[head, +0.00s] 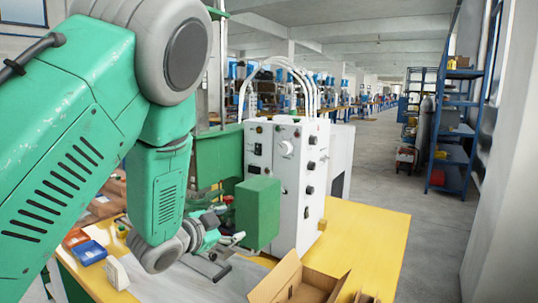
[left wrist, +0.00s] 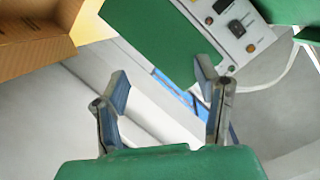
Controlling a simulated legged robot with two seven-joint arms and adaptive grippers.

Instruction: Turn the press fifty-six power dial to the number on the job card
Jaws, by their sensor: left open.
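The press's white control cabinet (head: 288,190) stands on the yellow bench, with a large pale dial (head: 287,148) near its top and several dark knobs (head: 310,165) on its right face. I cannot tell which is the power dial, and no numbers are readable. In the left wrist view a grey panel (left wrist: 254,26) carries a dark knob (left wrist: 236,29) and orange buttons. My left gripper (head: 230,256) is low at the left of the cabinet, open and empty; its fingers (left wrist: 163,78) are apart, clear of the knobs. I cannot make out a job card. My right gripper is not in view.
A green box (head: 257,212) juts out between my left gripper and the cabinet. An open cardboard box (head: 318,283) sits at the front. Blue and orange bins (head: 89,253) lie at left. The yellow bench top (head: 372,238) is clear at right.

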